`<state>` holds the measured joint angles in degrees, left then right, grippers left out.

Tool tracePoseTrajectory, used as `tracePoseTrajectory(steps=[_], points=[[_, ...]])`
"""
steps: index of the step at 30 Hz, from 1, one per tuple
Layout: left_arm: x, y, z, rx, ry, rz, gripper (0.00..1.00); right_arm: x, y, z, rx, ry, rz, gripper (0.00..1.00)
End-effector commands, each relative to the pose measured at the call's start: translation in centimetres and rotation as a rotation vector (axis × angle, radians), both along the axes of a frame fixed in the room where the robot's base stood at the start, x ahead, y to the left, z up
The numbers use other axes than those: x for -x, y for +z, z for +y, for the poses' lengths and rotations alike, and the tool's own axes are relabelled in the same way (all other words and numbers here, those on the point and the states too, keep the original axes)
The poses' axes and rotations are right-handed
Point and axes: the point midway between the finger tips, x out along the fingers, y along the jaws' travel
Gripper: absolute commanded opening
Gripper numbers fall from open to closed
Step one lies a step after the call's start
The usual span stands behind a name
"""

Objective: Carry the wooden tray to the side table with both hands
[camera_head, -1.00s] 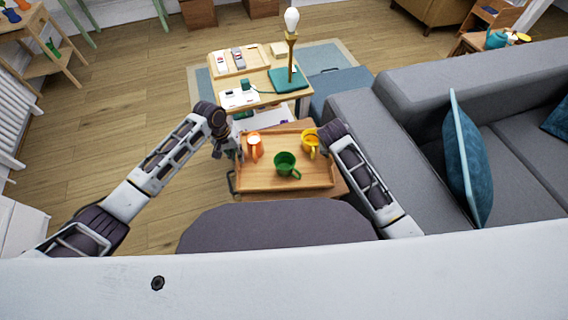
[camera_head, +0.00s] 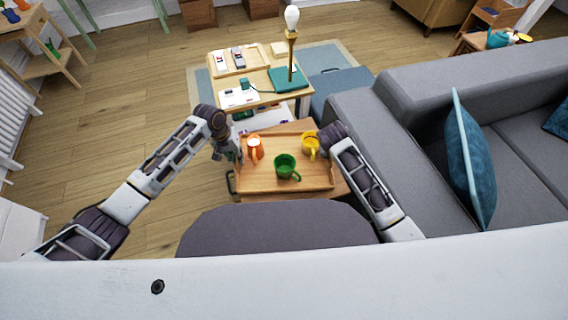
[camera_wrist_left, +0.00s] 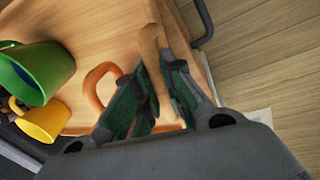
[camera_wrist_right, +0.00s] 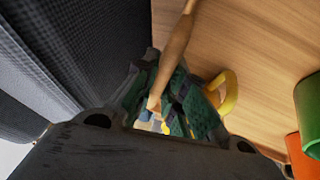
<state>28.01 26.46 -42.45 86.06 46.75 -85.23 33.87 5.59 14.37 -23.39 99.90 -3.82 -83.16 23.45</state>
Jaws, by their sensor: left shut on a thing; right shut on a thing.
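The wooden tray (camera_head: 262,181) is in front of me in the head view, with an orange mug (camera_head: 254,149), a green mug (camera_head: 286,167) and a yellow mug (camera_head: 310,146) standing on it. My left gripper (camera_head: 234,152) is shut on the tray's left handle; the handle (camera_wrist_left: 149,42) shows between its fingers in the left wrist view. My right gripper (camera_wrist_right: 168,103) is shut on the right handle (camera_wrist_right: 178,45) in the right wrist view; its arm hides it in the head view. The tray looks level. A wooden surface (camera_head: 342,188) lies beneath; contact cannot be told.
A lamp table (camera_head: 262,98) stands just beyond, with a small tray, a green book (camera_head: 288,79) and a lamp (camera_head: 291,45). A grey sofa (camera_head: 430,90) is close on the right. A small table (camera_head: 470,42) holds a teapot farther off. Open floor (camera_head: 110,120) lies left.

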Motion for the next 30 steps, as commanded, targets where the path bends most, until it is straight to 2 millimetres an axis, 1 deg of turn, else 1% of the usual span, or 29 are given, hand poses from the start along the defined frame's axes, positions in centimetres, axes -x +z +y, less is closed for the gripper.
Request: tracePoseTrajectory(steps=[7, 8, 12, 23, 26, 30], points=[[-0.2, -0.2, 0.1, 0.0, 0.0, -0.005, 0.0, 0.0, -0.5, -0.1, 0.005, 0.002, 0.001, 0.0], [-0.1, -0.3, 0.1, -0.001, 0.001, -0.003, 0.15, 0.1, -0.6, -0.2, 0.006, 0.002, 0.005, 0.16], [-0.1, -0.3, 0.1, -0.001, 0.0, -0.002, 0.33, 0.1, -0.5, -0.1, 0.004, 0.001, 0.003, 0.34], [0.0, -0.3, 0.0, 0.0, 0.0, -0.001, 0.33, 0.0, -0.4, 0.0, 0.001, 0.0, 0.001, 0.34], [-0.1, 0.0, 0.1, 0.0, 0.0, -0.001, 0.33, 0.0, -0.4, 0.0, 0.001, 0.001, 0.0, 0.34], [-0.1, 0.9, 0.3, 0.0, 0.001, -0.001, 0.33, 0.0, -0.4, 0.0, 0.0, 0.0, 0.0, 0.34]])
